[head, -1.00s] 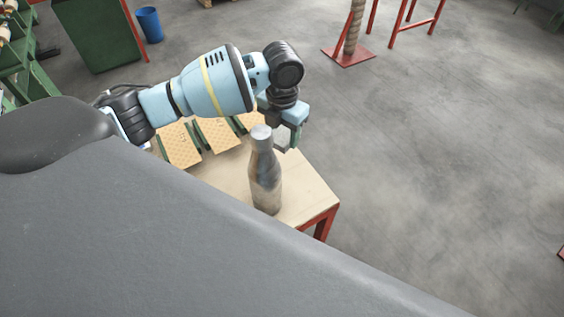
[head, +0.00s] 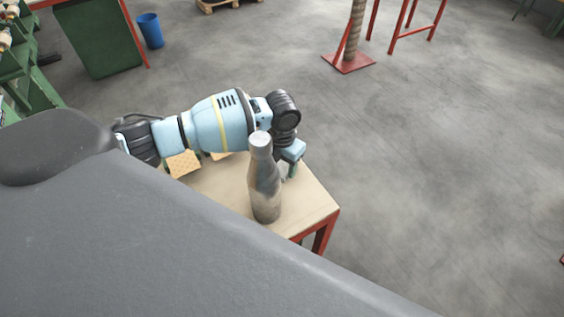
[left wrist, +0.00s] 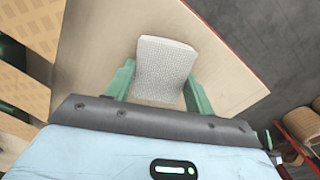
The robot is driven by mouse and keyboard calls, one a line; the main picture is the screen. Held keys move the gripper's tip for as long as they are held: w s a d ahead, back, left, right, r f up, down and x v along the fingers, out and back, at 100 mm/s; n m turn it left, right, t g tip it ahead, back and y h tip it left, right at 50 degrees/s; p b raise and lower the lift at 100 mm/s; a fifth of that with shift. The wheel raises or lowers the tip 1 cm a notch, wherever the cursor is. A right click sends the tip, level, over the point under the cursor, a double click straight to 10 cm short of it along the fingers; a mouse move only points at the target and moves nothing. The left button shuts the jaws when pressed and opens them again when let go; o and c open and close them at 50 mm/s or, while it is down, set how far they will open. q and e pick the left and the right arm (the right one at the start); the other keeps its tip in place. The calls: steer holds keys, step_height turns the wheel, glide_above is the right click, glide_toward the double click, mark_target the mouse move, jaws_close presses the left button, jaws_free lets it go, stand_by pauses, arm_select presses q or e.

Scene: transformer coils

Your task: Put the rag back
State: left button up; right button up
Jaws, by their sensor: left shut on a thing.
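The rag (left wrist: 167,70) is a pale grey, finely textured folded piece between the two green fingers of my left gripper (left wrist: 157,88) in the left wrist view. The fingers are shut on it, one at each side. In the head view my left gripper (head: 290,171) is low over the right part of the wooden table (head: 305,203), just behind a metal bottle (head: 265,187). The bottle partly hides the gripper and the rag there. I cannot tell whether the rag touches the tabletop. My right gripper is not in view.
The bottle stands upright near the table's front edge, close to my left gripper. Tan perforated panels (head: 183,163) lie farther left on the table, partly behind my arm. The table's right end is bare. Open floor (head: 450,170) lies beyond it.

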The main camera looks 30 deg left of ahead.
mark_target(282, 166)
arm_select(q)
steer(key=shift+f, duration=0.15)
steer(key=o, duration=0.9)
steer(key=shift+o, duration=0.2)
step_height(282, 166, up, 12)
steer(key=shift+r+p, duration=0.25)
steer(key=shift+p, duration=0.05)
